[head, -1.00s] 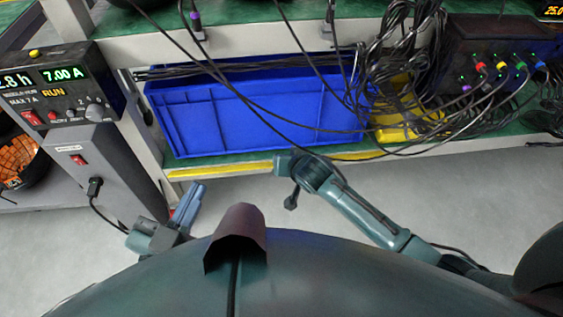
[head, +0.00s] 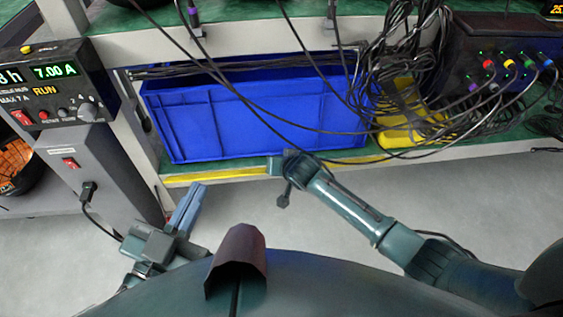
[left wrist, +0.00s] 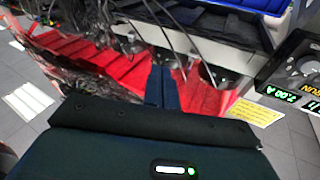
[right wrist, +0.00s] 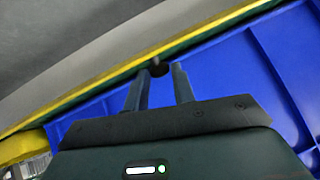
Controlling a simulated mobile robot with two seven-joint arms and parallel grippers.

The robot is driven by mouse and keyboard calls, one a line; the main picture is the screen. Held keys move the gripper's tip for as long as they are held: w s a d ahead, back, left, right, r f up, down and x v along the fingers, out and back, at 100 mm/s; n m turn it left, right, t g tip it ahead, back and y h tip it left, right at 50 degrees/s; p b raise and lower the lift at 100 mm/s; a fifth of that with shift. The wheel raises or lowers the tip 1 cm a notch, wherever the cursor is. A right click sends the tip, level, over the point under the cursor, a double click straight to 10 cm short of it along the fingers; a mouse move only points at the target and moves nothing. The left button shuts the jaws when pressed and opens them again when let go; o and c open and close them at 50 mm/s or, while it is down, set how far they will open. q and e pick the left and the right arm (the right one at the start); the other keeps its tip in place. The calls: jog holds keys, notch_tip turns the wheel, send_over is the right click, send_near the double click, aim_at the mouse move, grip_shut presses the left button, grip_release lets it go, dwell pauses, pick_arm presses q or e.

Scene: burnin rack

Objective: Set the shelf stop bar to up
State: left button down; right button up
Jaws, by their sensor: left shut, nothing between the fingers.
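A yellow bar (head: 218,177), which looks like the shelf stop bar, runs along the front edge of the lower shelf, below the blue bin. In the right wrist view the yellow bar (right wrist: 112,88) crosses diagonally, with a small dark knob (right wrist: 158,66) near it. My right gripper (right wrist: 159,82) is open, its fingertips on either side of the knob's near side; I cannot tell whether they touch it. In the head view the right gripper's end covers part of the bar.
A power unit (head: 55,85) stands at the left. The floor (head: 330,225) before the shelf is clear.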

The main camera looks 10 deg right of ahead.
grip_shut()
jog(key=shift+w+r+p, duration=0.2)
jog(key=shift+r+p, duration=0.2)
jog(key=shift+p, duration=0.25)
jog(key=shift+w+r+g+p, duration=0.15)
jog(key=shift+r+g+p, duration=0.05)
jog(key=shift+g+p, duration=0.4)
jog(key=shift+w+g+p, duration=0.25)
jog(key=shift+g+p, duration=0.15)
jog(key=shift+p, duration=0.1)
jog(key=shift+w+g, duration=0.25)
jog(key=shift+g, duration=0.15)
jog(key=shift+w+f+g, duration=0.15)
jog(key=shift+w+g, duration=0.15)
jog(key=shift+g, duration=0.1)
jog(key=shift+w+f+g+b, duration=0.1)
jog(key=shift+w+g+b, duration=0.3)
jog(key=shift+g+b, duration=0.25)
pick_arm(q)
jog(key=shift+s+a+f, duration=0.1)
jog(key=shift+s+a, duration=0.05)
pick_arm(e)
jog(key=shift+g, duration=0.45)
